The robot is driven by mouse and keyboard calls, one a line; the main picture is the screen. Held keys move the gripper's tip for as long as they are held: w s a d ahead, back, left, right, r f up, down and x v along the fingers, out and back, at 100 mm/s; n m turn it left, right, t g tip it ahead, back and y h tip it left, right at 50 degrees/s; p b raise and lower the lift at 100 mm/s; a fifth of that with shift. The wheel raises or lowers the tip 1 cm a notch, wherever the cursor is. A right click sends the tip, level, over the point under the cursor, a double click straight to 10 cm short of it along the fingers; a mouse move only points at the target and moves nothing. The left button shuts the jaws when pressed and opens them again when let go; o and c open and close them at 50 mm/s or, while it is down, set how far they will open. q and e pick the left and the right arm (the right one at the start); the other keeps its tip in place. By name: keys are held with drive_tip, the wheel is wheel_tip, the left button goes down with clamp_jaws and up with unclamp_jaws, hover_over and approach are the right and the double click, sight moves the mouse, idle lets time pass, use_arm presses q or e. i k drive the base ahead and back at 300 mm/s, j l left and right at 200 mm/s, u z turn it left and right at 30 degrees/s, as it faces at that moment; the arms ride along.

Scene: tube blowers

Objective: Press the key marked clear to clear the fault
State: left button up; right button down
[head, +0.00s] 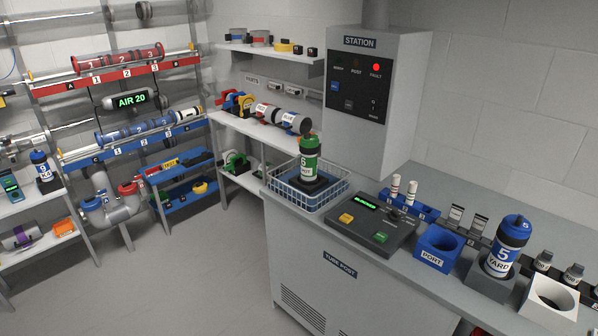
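A dark console (372,222) lies on the grey bench. It has a lit green display (366,200), a yellow key (346,218) and a green key (381,237); the key lettering is too small to read. Behind it stands the grey STATION cabinet (400,90). Its black panel has a red lamp (376,67) lit beside the word FAULT, a blue key (335,86), a dark key (348,105) and a small round control (373,103). I cannot make out which key is marked clear. Neither of my grippers is in view.
A blue wire basket (275,183) holding a green canister (309,160) stands left of the console. To the right are a blue PORT block (438,247), a blue canister (507,245) marked 5 and a white holder (549,301). Shelves line the left. The floor (190,280) is clear.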

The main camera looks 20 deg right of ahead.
sight(346, 218)
drive_tip(key=z, duration=1.2)
